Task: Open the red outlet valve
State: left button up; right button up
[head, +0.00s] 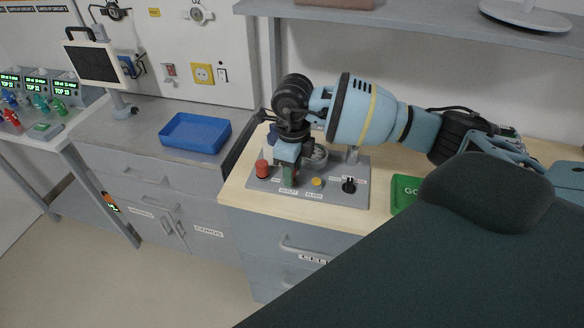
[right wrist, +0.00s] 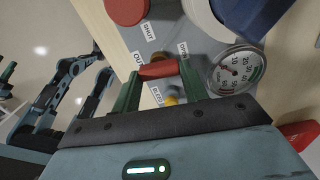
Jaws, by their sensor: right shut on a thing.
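The grey valve panel (head: 328,193) sits on the wooden counter. My right gripper (head: 289,174) reaches down over its front left part. In the right wrist view its two green fingers (right wrist: 162,82) are shut on the red outlet valve handle (right wrist: 158,70), one finger at each end. The handle lies between the fingers near a partly covered "OU" label, with "SHUT" (right wrist: 148,32) and "OPEN" (right wrist: 183,49) labels close by. In the head view the gripper hides the handle.
A round red knob (head: 262,168) stands left of the gripper. A yellow knob (head: 316,182) and a black knob (head: 349,186) are to its right. A pressure gauge (right wrist: 236,70) is close beside one finger. A green tray (head: 404,190) and a blue tray (head: 196,131) lie farther off.

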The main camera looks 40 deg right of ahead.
jog(key=shift+n, duration=0.6)
jog(key=o, duration=1)
jog(key=shift+r, duration=0.15)
notch_tip(320, 180, up, 8)
jog(key=shift+f, duration=0.2)
